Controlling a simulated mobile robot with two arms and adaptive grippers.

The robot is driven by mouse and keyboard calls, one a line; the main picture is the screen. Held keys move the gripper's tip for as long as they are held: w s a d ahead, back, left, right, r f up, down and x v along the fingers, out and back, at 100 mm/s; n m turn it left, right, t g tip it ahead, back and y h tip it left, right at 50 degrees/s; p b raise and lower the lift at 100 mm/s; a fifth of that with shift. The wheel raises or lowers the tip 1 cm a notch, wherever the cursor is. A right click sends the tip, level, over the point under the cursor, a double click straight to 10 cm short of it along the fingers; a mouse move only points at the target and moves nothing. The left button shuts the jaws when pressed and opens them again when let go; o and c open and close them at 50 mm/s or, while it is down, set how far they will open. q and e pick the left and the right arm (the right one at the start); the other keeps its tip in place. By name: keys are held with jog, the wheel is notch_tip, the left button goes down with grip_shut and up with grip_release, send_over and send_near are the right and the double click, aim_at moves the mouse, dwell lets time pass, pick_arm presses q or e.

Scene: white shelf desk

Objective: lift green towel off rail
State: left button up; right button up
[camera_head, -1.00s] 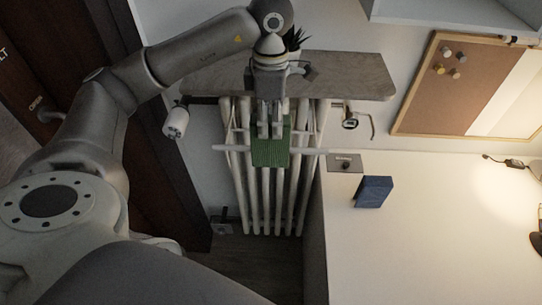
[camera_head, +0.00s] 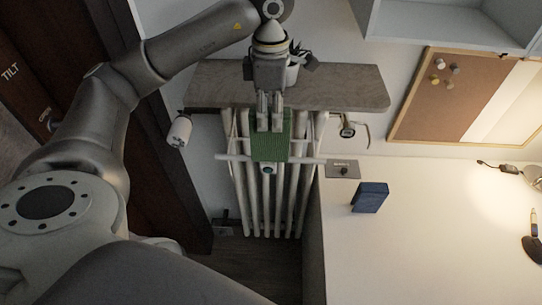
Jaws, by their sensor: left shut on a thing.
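The green towel (camera_head: 271,149) hangs in front of the white radiator, at the middle of the head view. My left gripper (camera_head: 270,126) is shut on its upper part from above. The white rail (camera_head: 232,157) runs across the radiator and shows on both sides of the towel. The towel's lower edge is close to the rail's height and covers the rail's middle. I cannot tell whether the towel still touches the rail. My right gripper is not in view.
A grey shelf (camera_head: 335,86) with a potted plant (camera_head: 294,66) is just above the radiator (camera_head: 253,200). A white desk (camera_head: 430,240) with a blue box (camera_head: 370,197) stands to the right. A white valve knob (camera_head: 179,131) is at the left.

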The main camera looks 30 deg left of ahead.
pick_arm(q)
jog(key=shift+r, duration=0.65)
jog(key=s+d, duration=0.6)
jog(key=s, duration=0.5)
jog(key=shift+d+r, duration=0.3)
jog(key=shift+d, duration=0.1)
dwell(0.5)
